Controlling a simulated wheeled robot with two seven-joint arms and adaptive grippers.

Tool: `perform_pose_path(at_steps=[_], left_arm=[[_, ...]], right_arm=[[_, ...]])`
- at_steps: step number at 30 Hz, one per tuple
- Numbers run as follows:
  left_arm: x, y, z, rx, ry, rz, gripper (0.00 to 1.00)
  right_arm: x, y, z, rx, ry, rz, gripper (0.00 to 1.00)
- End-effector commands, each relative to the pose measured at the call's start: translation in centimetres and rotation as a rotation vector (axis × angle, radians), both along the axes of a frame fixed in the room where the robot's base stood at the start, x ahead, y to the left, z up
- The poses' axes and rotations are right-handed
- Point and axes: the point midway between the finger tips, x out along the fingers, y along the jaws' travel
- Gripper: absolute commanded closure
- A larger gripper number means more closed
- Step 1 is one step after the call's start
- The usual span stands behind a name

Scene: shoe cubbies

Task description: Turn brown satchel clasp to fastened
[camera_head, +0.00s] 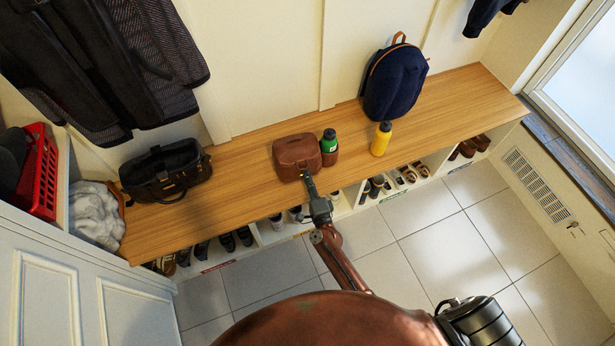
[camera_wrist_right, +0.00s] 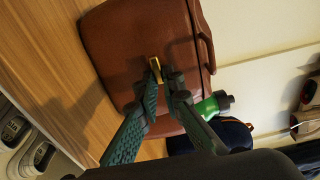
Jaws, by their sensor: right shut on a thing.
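The brown satchel (camera_head: 296,152) stands on the wooden bench top, and its front fills the upper middle of the right wrist view (camera_wrist_right: 130,45). Its small brass clasp (camera_wrist_right: 155,66) is on the front. My right gripper (camera_head: 307,178) reaches the front of the satchel. In the right wrist view its two fingertips (camera_wrist_right: 162,78) are close together on the clasp, shut on it. The fingertips partly hide the clasp, so I cannot tell its exact turn. My left gripper is in neither view.
A green bottle (camera_head: 329,141) stands close to the satchel's right side. A yellow bottle (camera_head: 381,138) and a navy backpack (camera_head: 396,82) are farther right on the bench (camera_head: 236,190). A black bag (camera_head: 166,172) sits at left. Shoes fill the cubbies below.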

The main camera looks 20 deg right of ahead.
Motion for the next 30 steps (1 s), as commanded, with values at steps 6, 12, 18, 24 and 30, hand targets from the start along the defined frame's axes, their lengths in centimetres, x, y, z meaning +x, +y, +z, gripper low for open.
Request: perform_pose_path(at_steps=[6,12,18,24,30], left_arm=[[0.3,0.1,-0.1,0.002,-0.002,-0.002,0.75],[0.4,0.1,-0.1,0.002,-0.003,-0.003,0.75],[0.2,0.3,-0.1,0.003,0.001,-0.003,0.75],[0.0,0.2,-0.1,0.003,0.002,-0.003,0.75],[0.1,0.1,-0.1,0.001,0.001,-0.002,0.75]], right_arm=[[-0.1,-0.1,-0.1,0.0,0.002,-0.002,0.85],[0.0,0.0,-0.1,0.0,0.001,-0.001,0.75],[-0.1,0.0,0.0,0.0,0.001,-0.001,0.75],[-1.8,0.1,-0.2,0.001,0.003,-0.002,0.75],[-5.9,0.3,-0.2,0.0,0.004,-0.002,0.75]])
